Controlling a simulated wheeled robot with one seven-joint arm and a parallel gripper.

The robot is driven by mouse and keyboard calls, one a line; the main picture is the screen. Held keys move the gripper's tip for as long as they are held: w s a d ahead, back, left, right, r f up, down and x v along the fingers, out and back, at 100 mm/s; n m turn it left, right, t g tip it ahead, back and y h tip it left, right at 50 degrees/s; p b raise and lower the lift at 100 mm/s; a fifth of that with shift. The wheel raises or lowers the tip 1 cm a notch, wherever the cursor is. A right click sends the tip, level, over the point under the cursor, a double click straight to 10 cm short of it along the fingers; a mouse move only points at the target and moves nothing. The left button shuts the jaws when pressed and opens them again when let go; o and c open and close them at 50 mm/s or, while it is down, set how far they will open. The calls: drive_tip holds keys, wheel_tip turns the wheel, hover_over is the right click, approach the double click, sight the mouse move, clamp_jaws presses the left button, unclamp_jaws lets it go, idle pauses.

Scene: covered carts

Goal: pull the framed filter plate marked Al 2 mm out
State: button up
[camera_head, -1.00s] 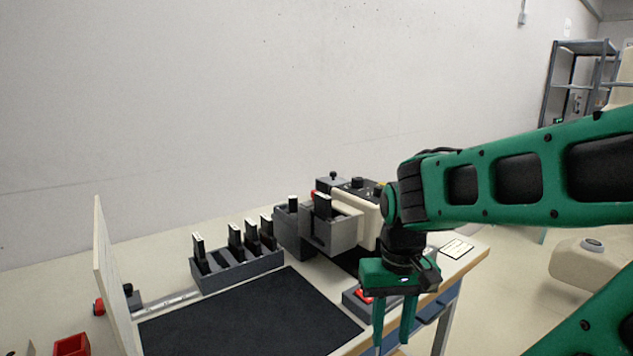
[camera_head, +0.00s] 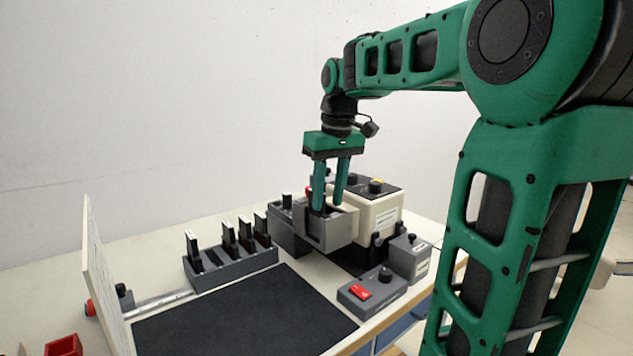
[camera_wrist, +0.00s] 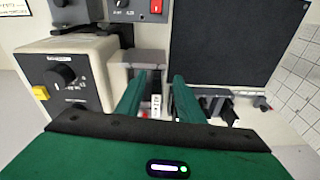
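A dark framed filter plate with a small white label (camera_wrist: 156,102) stands in the grey slotted holder on the front of the cream machine. Its lettering is too small to read, so I cannot tell if it is Al 2 mm. The grey holder (camera_head: 341,229) shows in the head view. My gripper (camera_head: 326,208) points down over it, fingers on either side of the plate. In the wrist view my gripper (camera_wrist: 160,80) shows gaps between the fingers and the label, so it is open. The fingers mostly hide the plate in the head view.
A grey rack (camera_head: 232,268) with several labelled plates and one empty slot stands left of the holder. A black mat (camera_head: 245,315) lies in front. The cream machine (camera_head: 380,214) and a red-switch control box (camera_head: 371,293) stand to the right. A pale upright board (camera_head: 103,270) borders the left.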

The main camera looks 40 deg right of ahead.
sight(315, 218)
drive_tip(key=w+r, duration=0.2)
drive_tip(key=w, duration=0.1)
drive_tip(key=shift+d+n, duration=0.1)
drive_tip(key=shift+n, duration=0.3)
drive_tip(key=shift+w+r, duration=0.2)
drive_tip(key=shift+w, duration=0.1)
drive_tip(key=shift+w+f, duration=0.1)
drive_tip(key=shift+f, duration=0.05)
drive_tip(key=f, duration=0.3)
drive_tip(key=w+f, duration=0.1)
drive_tip(key=f, duration=0.6)
drive_tip(key=shift+w+f, duration=0.15)
drive_tip(key=shift+w, duration=0.1)
clamp_jaws()
